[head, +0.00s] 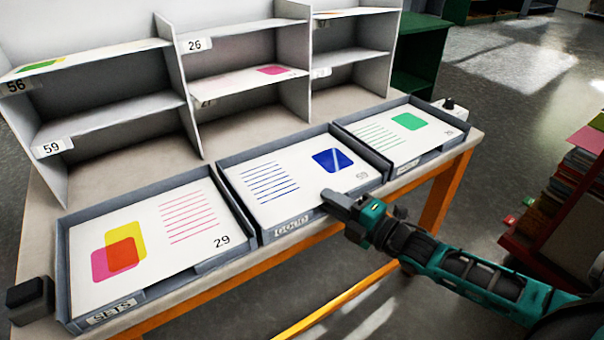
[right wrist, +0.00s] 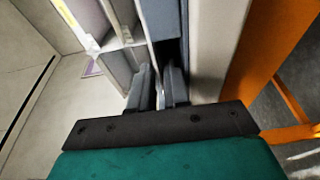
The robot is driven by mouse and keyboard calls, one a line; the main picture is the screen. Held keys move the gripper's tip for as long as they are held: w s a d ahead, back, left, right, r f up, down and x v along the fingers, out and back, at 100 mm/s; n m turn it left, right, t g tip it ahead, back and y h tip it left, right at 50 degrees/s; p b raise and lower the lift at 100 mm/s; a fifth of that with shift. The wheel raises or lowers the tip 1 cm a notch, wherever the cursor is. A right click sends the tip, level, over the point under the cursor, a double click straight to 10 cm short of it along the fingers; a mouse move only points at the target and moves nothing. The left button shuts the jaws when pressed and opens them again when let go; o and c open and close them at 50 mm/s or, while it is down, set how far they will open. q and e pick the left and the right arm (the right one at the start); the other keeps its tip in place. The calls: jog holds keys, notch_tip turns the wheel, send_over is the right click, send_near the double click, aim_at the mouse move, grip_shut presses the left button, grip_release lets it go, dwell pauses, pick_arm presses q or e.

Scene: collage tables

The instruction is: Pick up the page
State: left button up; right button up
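Three white pages lie in grey trays on the table. The left page (head: 165,235), marked 29, has pink lines and overlapping yellow, pink and orange shapes. The middle page (head: 299,196), marked 59, has blue lines and a blue square. The right page (head: 388,143) has green lines and a green square. My right gripper (head: 337,203) is at the front edge of the middle tray (head: 259,239), beside the middle page's lower right. My left gripper is not in view.
A grey shelf unit (head: 101,119) with numbered compartments stands behind the trays; pages lie in some of them. A small black box (head: 29,300) is at the table's left corner. A red rack with stacked items (head: 573,195) is at right. Open floor lies between.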

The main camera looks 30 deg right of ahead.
jog(key=shift+x, duration=1.85)
grip_shut()
